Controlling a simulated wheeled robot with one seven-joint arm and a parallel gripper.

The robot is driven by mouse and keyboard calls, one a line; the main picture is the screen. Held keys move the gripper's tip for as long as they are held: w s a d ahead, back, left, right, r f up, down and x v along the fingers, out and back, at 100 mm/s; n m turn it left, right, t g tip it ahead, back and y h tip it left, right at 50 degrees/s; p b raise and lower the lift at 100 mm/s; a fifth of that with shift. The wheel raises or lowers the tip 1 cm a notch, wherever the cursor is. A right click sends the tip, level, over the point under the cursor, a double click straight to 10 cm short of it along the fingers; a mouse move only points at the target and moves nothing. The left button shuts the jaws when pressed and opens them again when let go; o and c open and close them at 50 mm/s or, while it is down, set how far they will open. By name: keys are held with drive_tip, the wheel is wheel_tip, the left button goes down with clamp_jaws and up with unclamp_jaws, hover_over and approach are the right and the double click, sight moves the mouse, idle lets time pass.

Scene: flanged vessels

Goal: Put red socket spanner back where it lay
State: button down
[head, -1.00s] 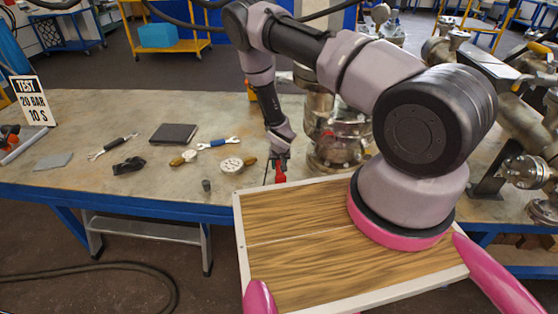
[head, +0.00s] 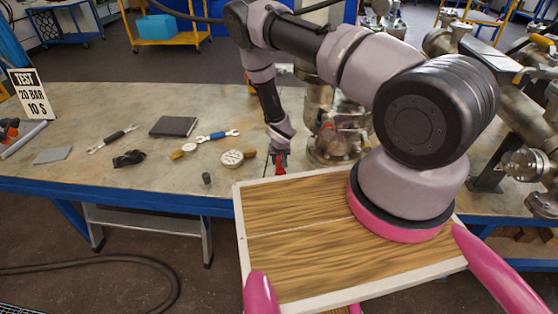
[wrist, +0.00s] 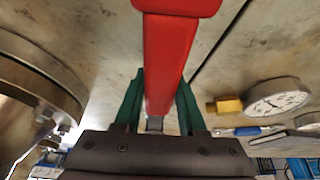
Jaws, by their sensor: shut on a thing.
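The red socket spanner (wrist: 170,60) fills the middle of the wrist view, its red handle running between the two green fingers of my gripper (wrist: 160,105). My gripper is shut on it. In the head view my gripper (head: 279,158) points down at the workbench, with a bit of the red spanner (head: 280,170) showing below it, just behind the wooden tray. The spanner's lower end is hidden there, and I cannot tell whether it touches the bench. A flanged vessel (head: 333,140) stands close to the right of the gripper; its flange (wrist: 35,85) shows at left in the wrist view.
Left of the gripper on the workbench (head: 100,190) lie a pressure gauge (head: 232,158), a blue-handled spanner (head: 217,136), a dark notebook (head: 173,126) and a small dark cylinder (head: 206,178). A wooden tray (head: 290,235) is in front. Bare bench lies at the left front.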

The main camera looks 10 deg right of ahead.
drive_tip(key=shift+f, duration=0.15)
drive_tip(key=shift+c, duration=2)
unclamp_jaws()
